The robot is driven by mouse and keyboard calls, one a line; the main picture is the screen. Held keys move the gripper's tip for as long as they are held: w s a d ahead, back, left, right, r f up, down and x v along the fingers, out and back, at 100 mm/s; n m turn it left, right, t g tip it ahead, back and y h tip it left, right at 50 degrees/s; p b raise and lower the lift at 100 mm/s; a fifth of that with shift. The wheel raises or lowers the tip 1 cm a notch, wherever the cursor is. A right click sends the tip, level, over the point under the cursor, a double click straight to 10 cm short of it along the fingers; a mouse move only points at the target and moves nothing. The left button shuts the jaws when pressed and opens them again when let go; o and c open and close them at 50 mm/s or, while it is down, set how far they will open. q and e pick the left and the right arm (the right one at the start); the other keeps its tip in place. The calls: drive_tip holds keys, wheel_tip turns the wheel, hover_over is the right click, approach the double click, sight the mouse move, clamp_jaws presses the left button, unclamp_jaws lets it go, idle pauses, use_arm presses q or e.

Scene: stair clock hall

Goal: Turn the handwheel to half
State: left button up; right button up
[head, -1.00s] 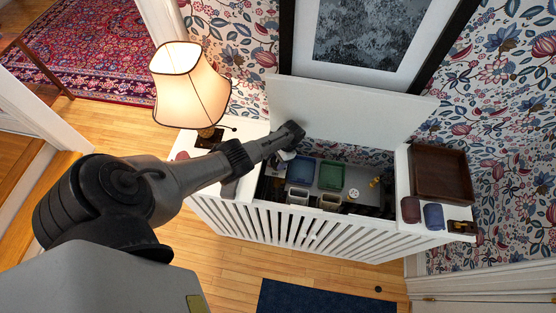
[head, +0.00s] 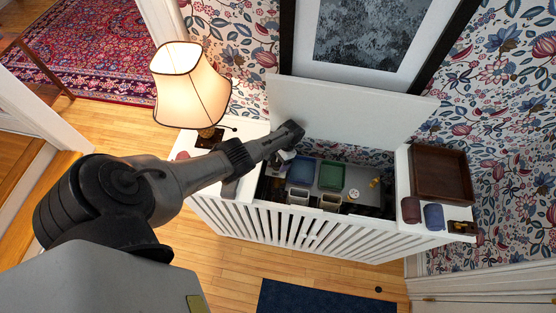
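My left arm reaches in from the left over the open white slatted cabinet (head: 290,228). No handwheel is clearly recognisable. A small brass fitting (head: 375,182) and a round white piece (head: 354,194) sit inside the cabinet to the right, apart from the gripper. My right gripper is out of view.
Inside are a blue bin (head: 300,172), a green bin (head: 331,175) and two small pale containers. The raised white lid (head: 340,110) stands behind. A lit lamp (head: 190,85) stands at left; a brown tray (head: 441,174) and two rolled cloths lie on the right top.

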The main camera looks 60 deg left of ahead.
sight(274, 163)
use_arm(q)
drive_tip(key=shift+r, duration=0.1)
drive_tip(key=shift+r+p, duration=0.3)
wheel_tip(274, 163, up, 4)
drive_tip(key=shift+f+p, duration=0.1)
drive_tip(key=shift+p, duration=0.95)
drive_tip(key=w+d+r, duration=0.3)
drive_tip(key=d+r, duration=0.3)
drive_tip(key=d, duration=0.5)
drive_tip(key=shift+w+r, duration=0.2)
drive_tip(key=shift+w, duration=0.1)
